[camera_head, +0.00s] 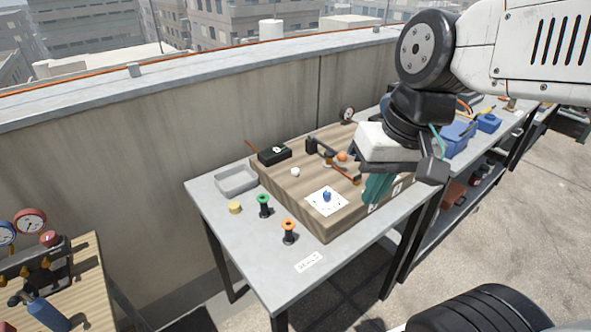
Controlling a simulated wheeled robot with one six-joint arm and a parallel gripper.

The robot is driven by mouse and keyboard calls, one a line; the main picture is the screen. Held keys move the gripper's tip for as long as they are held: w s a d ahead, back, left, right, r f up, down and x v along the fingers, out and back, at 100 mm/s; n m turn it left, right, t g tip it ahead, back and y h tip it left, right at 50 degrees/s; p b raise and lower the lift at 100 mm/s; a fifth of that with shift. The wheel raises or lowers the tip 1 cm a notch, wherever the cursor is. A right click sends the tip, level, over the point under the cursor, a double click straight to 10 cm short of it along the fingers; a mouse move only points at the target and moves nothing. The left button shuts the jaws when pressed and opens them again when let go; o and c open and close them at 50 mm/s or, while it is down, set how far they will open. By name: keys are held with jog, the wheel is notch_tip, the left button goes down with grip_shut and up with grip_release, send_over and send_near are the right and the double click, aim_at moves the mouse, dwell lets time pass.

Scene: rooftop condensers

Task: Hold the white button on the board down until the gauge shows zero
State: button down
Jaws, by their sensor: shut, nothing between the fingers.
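The wooden board (283,186) lies on the grey workbench. A small white round button (295,172) stands on the board's left part, with nothing touching it. A small round gauge (347,114) stands at the board's back edge; its needle is too small to read. My gripper (372,203) has teal fingers that are shut and empty. It hangs over the board's right front part, to the right of the white button and apart from it. My arm and gripper hide the board's right side.
A blue knob on a white plate (318,207), an orange knob (342,156) and a black box (274,155) are on the board. A grey tray (237,180), green spool (264,206) and orange spool (288,231) stand on the bench. A parapet wall (200,130) runs behind.

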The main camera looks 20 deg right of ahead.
jog(key=w+a+m+t+y, duration=0.1)
jog(key=w+a+m+y, duration=0.25)
jog(key=w, duration=0.55)
jog(key=m+t, duration=0.5)
jog(key=m, duration=1.1)
send_over(295, 171)
jog(key=d, duration=0.1)
notch_tip(295, 171, down, 8)
jog(key=shift+s+h, duration=0.2)
jog(key=shift+h, duration=0.05)
jog(key=shift+f, duration=4.4)
jog(key=shift+f, duration=0.1)
jog(key=shift+f, duration=0.3)
jog(key=shift+f, duration=0.5)
